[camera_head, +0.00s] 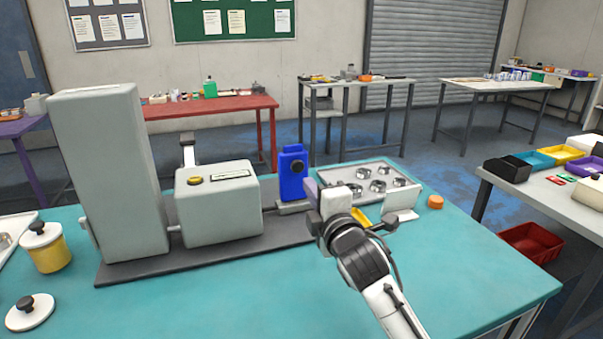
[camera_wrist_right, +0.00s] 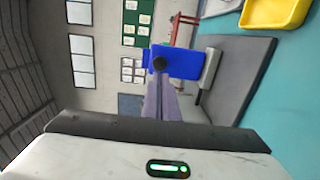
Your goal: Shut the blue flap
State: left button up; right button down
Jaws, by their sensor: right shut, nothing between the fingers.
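The blue flap (camera_head: 292,178) stands upright on a small grey mount at the right end of the machine's dark base, with a dark round knob on its face. In the right wrist view the blue flap (camera_wrist_right: 185,63) is straight ahead of the fingers, its black knob (camera_wrist_right: 160,63) just beyond the fingertips. My right gripper (camera_head: 311,190) is just right of the flap in the head view. Its purple-grey fingers (camera_wrist_right: 160,88) are shut and empty. I cannot tell whether they touch the flap. My left gripper is not in view.
The grey machine box (camera_head: 218,205) and tall grey column (camera_head: 110,180) stand left of the flap. A tray of metal rings (camera_head: 345,172) lies behind my right gripper. A yellow lidded jar (camera_head: 46,252) is at the left.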

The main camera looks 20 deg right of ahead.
aim_at(298, 168)
jog(key=w, duration=0.5)
jog(key=shift+w, duration=0.4)
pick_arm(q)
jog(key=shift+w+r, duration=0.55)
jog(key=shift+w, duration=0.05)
pick_arm(e)
jog(key=shift+w+f, duration=0.1)
jog(key=shift+w, duration=0.6)
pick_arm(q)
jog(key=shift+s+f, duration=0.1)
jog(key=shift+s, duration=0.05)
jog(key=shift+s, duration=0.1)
pick_arm(e)
jog(key=shift+w, duration=0.15)
